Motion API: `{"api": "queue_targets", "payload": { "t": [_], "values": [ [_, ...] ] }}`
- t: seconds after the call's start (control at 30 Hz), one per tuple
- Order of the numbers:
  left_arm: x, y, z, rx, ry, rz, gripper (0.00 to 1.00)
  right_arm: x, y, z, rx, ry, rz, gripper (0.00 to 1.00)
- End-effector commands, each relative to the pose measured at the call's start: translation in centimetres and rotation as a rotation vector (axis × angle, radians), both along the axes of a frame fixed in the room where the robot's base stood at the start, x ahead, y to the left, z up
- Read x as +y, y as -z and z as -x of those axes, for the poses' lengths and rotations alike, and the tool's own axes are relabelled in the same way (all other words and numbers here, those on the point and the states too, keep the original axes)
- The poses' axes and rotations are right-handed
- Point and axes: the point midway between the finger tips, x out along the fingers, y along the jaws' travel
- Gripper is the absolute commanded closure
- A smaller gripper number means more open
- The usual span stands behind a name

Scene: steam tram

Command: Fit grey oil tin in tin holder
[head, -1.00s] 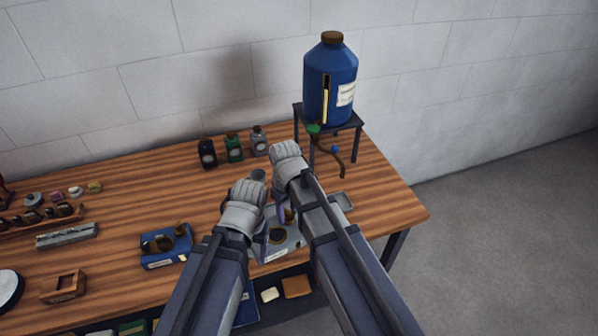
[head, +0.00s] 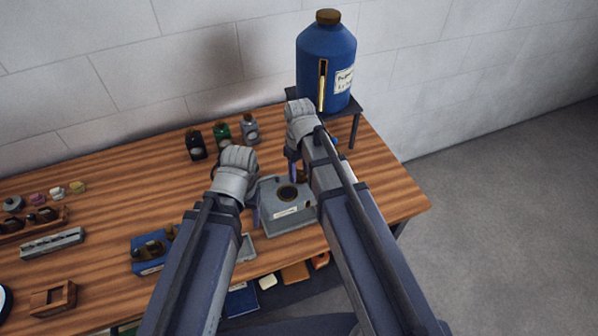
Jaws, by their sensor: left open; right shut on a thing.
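The grey oil tin (head: 283,212) is a squat box with a pale label and a round dark opening on top. It appears held above the table front. My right gripper (head: 295,168) is shut at the brown fitting on its back right, partly hidden by my arm. My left gripper (head: 254,208) is open at the tin's left side; I cannot tell whether it touches. A shallow grey tray (head: 245,248), perhaps a tin holder, shows below left of the tin, partly hidden by my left arm.
A blue tin (head: 149,268) with brown fittings stands to the left. Black (head: 196,146), green (head: 222,134) and grey (head: 249,129) bottles stand at the back. A big blue canister (head: 327,65) is on a stand (head: 355,108) behind my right gripper. The table's right end is bare.

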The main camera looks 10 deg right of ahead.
Motion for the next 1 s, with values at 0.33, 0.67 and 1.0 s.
{"api": "queue_targets", "payload": {
  "t": [0.33, 0.67, 1.0],
  "values": [
    [0.0, 1.7, 0.0, 0.0, 0.002, 0.0, 0.3, -0.1, 1.7, 0.0, 0.0, 0.003, 0.0, 1.0],
    [0.0, 2.1, 0.0, 0.0, 0.003, -0.001, 0.3, -0.2, 2.1, 0.0, 0.0, 0.004, 0.0, 1.0],
    [0.0, 2.8, 0.0, 0.0, 0.002, -0.001, 0.3, -0.1, 2.8, 0.0, 0.0, 0.003, 0.0, 1.0]
  ]
}}
